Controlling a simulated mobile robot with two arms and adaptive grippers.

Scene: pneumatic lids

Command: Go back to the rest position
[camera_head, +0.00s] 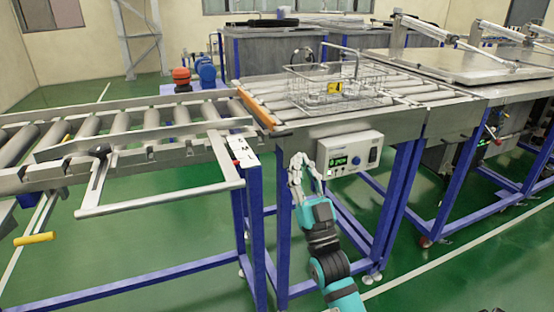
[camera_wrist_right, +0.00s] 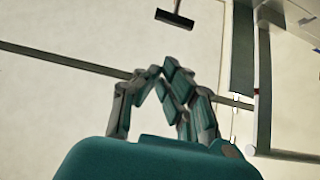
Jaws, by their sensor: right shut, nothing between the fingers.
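In the right wrist view the fingers of my right gripper (camera_wrist_right: 160,72) come together at the tips, shut and empty, against a pale wall. My left gripper is in neither view.
A wire basket (camera_head: 335,92) with a yellow tag sits on the roller table (camera_head: 420,98). A roller conveyor (camera_head: 75,150) with a metal swing frame (camera_head: 160,198) stands at the left. Blue table legs (camera_head: 395,205) rise beside my right arm. Green floor (camera_head: 475,265) is open at the right front.

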